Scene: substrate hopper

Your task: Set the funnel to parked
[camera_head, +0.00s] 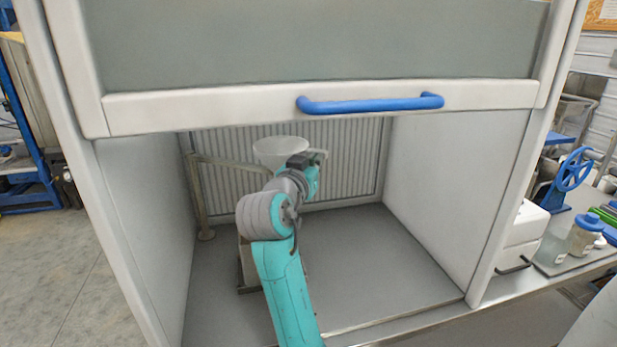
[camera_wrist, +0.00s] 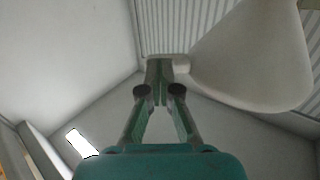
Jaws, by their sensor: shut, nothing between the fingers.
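The white funnel (camera_head: 281,150) is held up inside the cabinet by a beige swing arm (camera_head: 228,162) that comes from a post (camera_head: 201,200) at the left. In the wrist view the funnel's cone (camera_wrist: 255,60) fills the upper right. A short pale stub (camera_wrist: 182,64) shows beside the cone, right by my fingertips; I cannot tell whether they touch it. My gripper (camera_wrist: 160,80) is shut and empty, just left of the cone in the wrist view. In the head view my gripper (camera_head: 311,170) is at the funnel's right side, its fingers mostly hidden.
The cabinet's sash is raised, with a blue handle (camera_head: 370,104) on its lower edge above my arm. Side walls (camera_head: 455,190) bound the space. The floor (camera_head: 385,255) to the right is clear. A pale block (camera_head: 247,265) stands below the funnel, partly behind my arm.

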